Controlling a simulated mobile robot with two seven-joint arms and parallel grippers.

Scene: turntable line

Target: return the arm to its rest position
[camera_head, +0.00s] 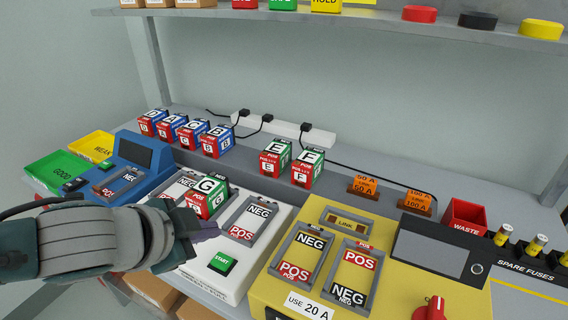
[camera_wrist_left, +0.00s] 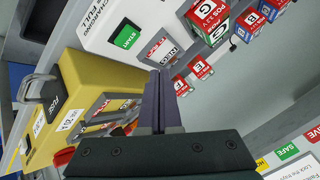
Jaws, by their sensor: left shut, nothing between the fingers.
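My left gripper (camera_head: 205,230) comes in from the left in the head view, over the left part of the white charger (camera_head: 205,277). Its fingers are shut with nothing between them; the closed fingers also show in the left wrist view (camera_wrist_left: 155,100). The charger's right bay (camera_head: 250,219) is empty. My right gripper is in neither view.
Batteries D, A, C, B stand in a row at the back left; batteries E (camera_head: 275,158) and F (camera_head: 308,167) stand right of them. A yellow tester (camera_head: 385,290), red waste bin (camera_head: 464,219), blue device (camera_head: 140,150) and green tray (camera_head: 58,168) fill the bench. A shelf (camera_head: 350,22) runs above.

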